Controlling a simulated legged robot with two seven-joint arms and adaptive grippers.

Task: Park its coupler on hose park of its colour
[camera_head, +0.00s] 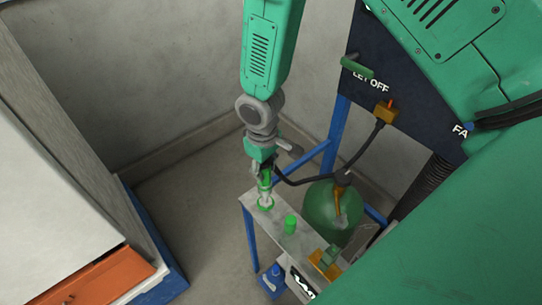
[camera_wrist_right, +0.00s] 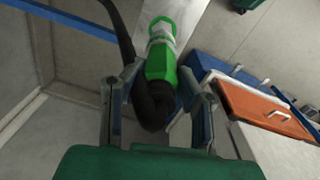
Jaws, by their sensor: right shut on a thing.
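My right gripper (camera_head: 264,172) is shut on the green coupler (camera_head: 264,184), above the left end of a narrow grey shelf. In the right wrist view the coupler (camera_wrist_right: 160,62) lies between the fingers, with a bent black hose (camera_wrist_right: 153,100) at its near end. A pale metal stub with a green ring (camera_head: 265,204) is directly below the coupler and in line with it. The ring also shows at the coupler's far end in the wrist view (camera_wrist_right: 163,23). I cannot tell whether the coupler is fully seated on the stub. My left gripper is not in view.
A short green cylinder (camera_head: 290,224) stands beside the ring on the shelf (camera_head: 298,242). A green tank (camera_head: 322,207) stands behind. A dark panel with a green lever (camera_head: 357,66) and an orange fitting (camera_head: 386,112) is above. An orange-fronted cabinet (camera_head: 92,282) is at left.

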